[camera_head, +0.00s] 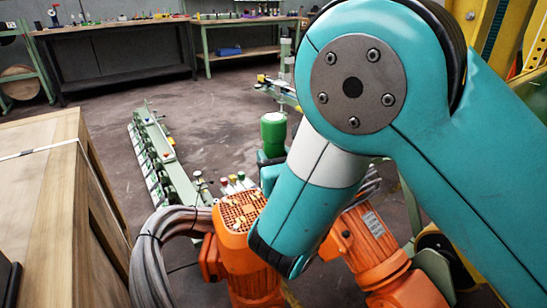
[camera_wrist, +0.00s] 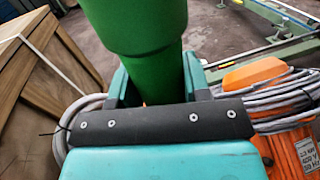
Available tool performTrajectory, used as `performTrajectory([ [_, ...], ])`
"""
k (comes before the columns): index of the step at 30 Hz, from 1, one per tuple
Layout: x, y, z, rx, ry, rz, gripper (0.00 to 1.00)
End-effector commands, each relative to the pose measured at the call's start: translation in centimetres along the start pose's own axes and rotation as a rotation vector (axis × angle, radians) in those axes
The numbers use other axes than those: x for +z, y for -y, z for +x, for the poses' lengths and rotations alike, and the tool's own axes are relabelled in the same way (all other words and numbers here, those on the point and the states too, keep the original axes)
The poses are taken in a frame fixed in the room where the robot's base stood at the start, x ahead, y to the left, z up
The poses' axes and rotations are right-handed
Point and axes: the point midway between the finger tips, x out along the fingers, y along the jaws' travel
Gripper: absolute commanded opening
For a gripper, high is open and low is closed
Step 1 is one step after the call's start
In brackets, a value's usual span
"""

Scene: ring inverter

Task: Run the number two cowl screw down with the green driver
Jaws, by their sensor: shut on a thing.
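The green driver (camera_head: 273,133) stands out of my gripper (camera_head: 271,165) in the head view, just beyond the orange motor. In the wrist view the thick green driver body (camera_wrist: 140,45) sits between the two teal fingers of my gripper (camera_wrist: 156,78), which is shut on it. The driver's working tip is out of sight. The orange motor's cowl (camera_head: 240,211) has a grille top with several small yellowish marks that may be screws; I cannot read any numbers or tell which is number two. My arm hides part of the cowl's right side.
Several small coloured-topped items (camera_head: 233,183) stand just behind the motor. Grey cable bundles (camera_head: 150,255) loop at its left. A second orange motor (camera_head: 375,250) is at right. A wooden crate (camera_head: 60,190) fills the left. A green rail (camera_head: 160,150) runs across the otherwise open floor.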

Motion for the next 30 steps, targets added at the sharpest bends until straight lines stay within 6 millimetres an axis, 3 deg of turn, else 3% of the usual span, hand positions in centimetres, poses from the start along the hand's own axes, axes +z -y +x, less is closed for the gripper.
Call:
performTrajectory([
  [30,-0.88,0.00,-0.02,0.000,-0.003,0.001,0.13],
])
